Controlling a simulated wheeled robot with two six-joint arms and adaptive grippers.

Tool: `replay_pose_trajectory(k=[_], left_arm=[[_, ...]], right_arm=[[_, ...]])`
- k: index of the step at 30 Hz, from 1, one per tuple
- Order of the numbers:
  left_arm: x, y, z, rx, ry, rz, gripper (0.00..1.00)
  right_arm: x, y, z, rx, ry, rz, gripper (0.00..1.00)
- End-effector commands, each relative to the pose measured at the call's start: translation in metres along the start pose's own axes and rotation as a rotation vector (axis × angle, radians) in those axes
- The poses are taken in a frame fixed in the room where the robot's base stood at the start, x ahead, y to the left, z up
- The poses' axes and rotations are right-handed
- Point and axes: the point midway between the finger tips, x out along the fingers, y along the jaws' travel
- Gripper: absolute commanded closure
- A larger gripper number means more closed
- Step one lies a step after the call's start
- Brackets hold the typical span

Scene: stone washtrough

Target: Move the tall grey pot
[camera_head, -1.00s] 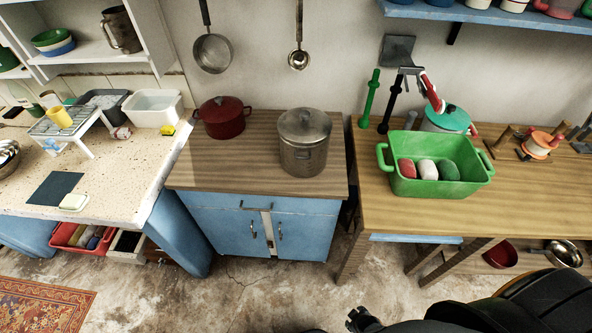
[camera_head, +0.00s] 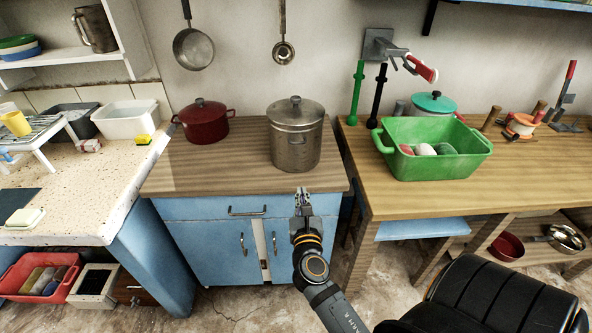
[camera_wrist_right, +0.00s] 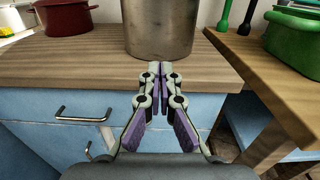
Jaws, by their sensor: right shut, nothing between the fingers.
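The tall grey pot (camera_head: 296,140) stands upright with its lid on, on the wooden top of the blue cabinet, near its right side. Its lower body (camera_wrist_right: 160,28) also shows in the right wrist view, straight ahead of the fingers. My right gripper (camera_head: 301,192) is shut and empty, in front of the pot at the cabinet's front edge. My left gripper is not in view.
A red lidded pot (camera_head: 204,121) stands left of the grey pot on the cabinet top (camera_head: 190,178). A green tub (camera_head: 432,165) sits on the wooden table (camera_head: 400,203) to the right, across a narrow gap. A ladle (camera_head: 283,50) and pan (camera_head: 193,48) hang on the wall behind.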

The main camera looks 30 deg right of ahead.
Motion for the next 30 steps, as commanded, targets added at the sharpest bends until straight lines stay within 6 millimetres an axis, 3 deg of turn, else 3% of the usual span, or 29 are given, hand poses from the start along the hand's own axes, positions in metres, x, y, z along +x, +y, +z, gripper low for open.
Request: replay_pose_trajectory(k=[9, 15, 21, 30], left_arm=[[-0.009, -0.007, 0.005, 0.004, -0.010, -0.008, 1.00], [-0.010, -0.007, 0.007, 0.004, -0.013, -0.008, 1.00], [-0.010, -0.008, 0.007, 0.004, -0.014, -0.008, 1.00], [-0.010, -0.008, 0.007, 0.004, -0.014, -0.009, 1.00]], right_arm=[[0.070, 0.000, 0.002, -0.002, -0.003, 0.001, 1.00], [0.104, 0.000, 0.001, 0.000, 0.000, 0.000, 1.00], [0.119, 0.000, 0.000, 0.001, 0.002, 0.002, 1.00], [0.120, 0.000, 0.000, 0.002, 0.002, 0.002, 1.00]])
